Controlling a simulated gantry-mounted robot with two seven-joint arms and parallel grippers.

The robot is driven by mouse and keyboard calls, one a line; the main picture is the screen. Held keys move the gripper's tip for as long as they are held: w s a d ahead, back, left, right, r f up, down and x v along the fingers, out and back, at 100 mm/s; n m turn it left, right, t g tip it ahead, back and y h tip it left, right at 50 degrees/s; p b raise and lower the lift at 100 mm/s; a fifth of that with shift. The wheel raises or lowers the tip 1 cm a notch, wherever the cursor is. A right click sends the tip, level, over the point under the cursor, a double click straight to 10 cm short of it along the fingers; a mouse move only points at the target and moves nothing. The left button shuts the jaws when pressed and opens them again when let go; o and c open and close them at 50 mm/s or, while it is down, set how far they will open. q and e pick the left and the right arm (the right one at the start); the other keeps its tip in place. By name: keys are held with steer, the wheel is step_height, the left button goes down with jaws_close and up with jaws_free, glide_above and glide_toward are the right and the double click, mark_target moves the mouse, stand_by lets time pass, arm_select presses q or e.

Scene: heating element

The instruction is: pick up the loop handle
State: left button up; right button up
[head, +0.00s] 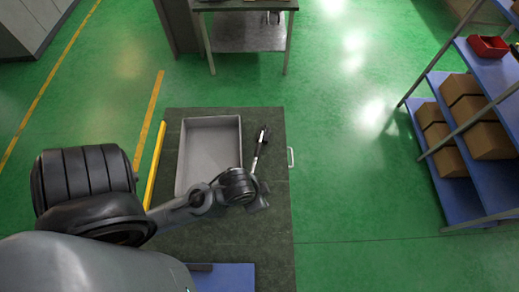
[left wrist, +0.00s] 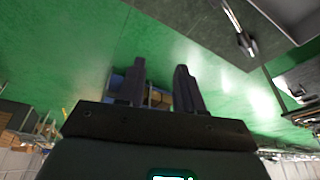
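A slim silver tool with a black end (head: 262,134) lies on the dark worktop, right of the grey tray. A small pale loop handle (head: 290,157) sticks out at the worktop's right edge. I cannot tell which of the two the task means. My left gripper (head: 260,202) is over the right part of the worktop, below both in the head view and apart from them. In the left wrist view my left gripper (left wrist: 160,85) is open with nothing between its fingers. A silver bar (left wrist: 239,28) shows at the upper right there. My right gripper is not in view.
The grey tray (head: 210,123) is empty on the dark worktop (head: 270,240). A yellow bar (head: 155,165) runs along its left edge. A blue panel (head: 225,278) is at the near side. Blue shelves (head: 450,180) with cardboard boxes stand right. Green floor lies clear between.

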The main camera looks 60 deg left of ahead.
arm_select(q)
steer(key=shift+o, duration=0.5)
steer(key=o, duration=0.4)
steer(key=shift+c, duration=0.2)
